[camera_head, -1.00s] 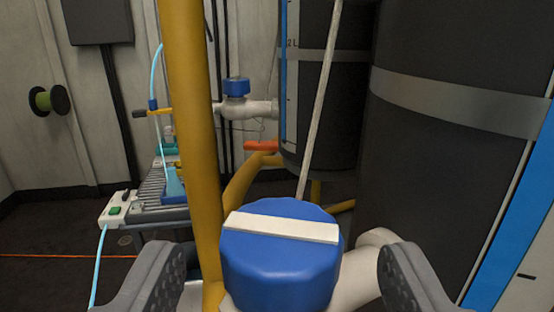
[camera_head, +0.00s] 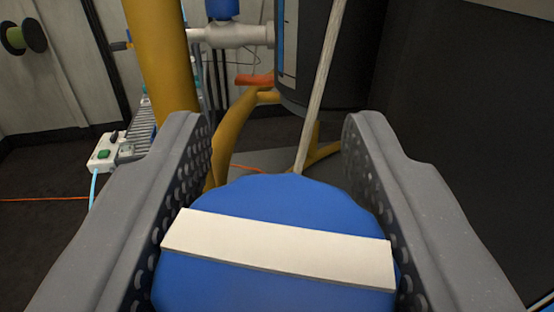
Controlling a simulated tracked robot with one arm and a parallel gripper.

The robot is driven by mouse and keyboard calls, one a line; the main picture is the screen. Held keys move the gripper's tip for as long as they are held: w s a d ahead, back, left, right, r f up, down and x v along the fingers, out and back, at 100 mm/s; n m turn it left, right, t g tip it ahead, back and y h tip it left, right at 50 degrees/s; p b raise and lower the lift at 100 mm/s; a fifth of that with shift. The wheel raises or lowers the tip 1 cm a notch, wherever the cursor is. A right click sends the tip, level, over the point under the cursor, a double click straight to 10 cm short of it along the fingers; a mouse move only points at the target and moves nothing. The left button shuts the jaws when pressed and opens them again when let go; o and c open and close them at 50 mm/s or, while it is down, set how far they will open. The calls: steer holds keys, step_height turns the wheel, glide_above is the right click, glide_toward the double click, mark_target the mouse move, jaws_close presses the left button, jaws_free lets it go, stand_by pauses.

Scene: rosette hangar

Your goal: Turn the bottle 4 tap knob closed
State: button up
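A blue tap knob (camera_head: 290,200) with a white bar (camera_head: 275,246) across its top fills the lower middle of the view. The bar runs nearly crosswise, its right end slightly nearer to me. My gripper (camera_head: 278,135) is open, with one grey finger on each side of the knob. The fingers are very close to the knob's sides; I cannot tell whether they touch it. The pipe under the knob is hidden. No bottle number shows.
A yellow post (camera_head: 165,65) stands ahead on the left. A dark tank (camera_head: 318,55) and a white pipe (camera_head: 232,36) with another blue knob (camera_head: 222,9) are behind. A thin pale rod (camera_head: 322,85) rises beyond the knob. A large dark surface (camera_head: 460,110) fills the right.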

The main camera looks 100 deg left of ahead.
steer(key=shift+m+t, duration=0.4)
steer(key=shift+t, duration=0.1)
steer(key=shift+w+m+t+h+p, duration=0.2)
steer(key=shift+m+t+h+p, duration=0.2)
steer(key=shift+m+t, duration=1.3)
steer(key=shift+w+m+t+h+p, duration=0.3)
steer(key=shift+m+t, duration=0.6)
steer(key=shift+t, duration=1.5)
steer(key=shift+w+d+m+t+h, duration=0.1)
steer(key=shift+m+t+h, duration=0.65)
steer(key=shift+t, duration=0.25)
steer(key=shift+w+d+m+t+h, duration=0.1)
steer(key=shift+m+t+h, duration=0.6)
steer(key=shift+t, duration=0.3)
steer(key=shift+d, duration=0.1)
steer(key=o, duration=1)
steer(key=v, duration=1.3)
steer(key=shift+s+d+f+p, duration=0.15)
steer(key=shift+s+d+p, duration=0.1)
steer(key=shift+s+p, duration=0.05)
